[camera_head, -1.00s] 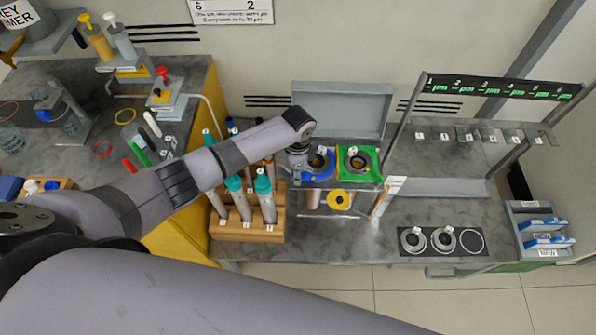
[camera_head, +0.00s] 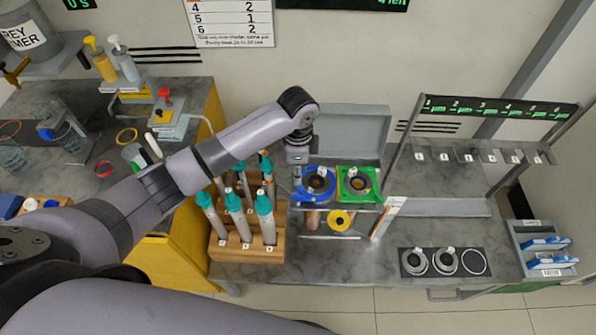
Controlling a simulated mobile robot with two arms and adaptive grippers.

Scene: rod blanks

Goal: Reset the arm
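My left arm comes in from the left and reaches across the bench. Its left gripper (camera_head: 298,162) hangs at the left edge of the blue ring holder (camera_head: 305,199). The gripper is small and seen from above, and its fingers cannot be made out. I see no rod in it. Grey rods with teal caps (camera_head: 236,221) stand in a wooden rack (camera_head: 247,250) just below my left arm, which hides part of the back row. A green square holder (camera_head: 372,196) sits to the right of the blue one. My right gripper is not in view.
A tall numbered rack (camera_head: 490,108) stands at the right. A dark mat (camera_head: 404,272) with ring gauges lies at the front right, beside a grey bin (camera_head: 527,229) of blue items. Pump bottles (camera_head: 125,62) stand at the back left.

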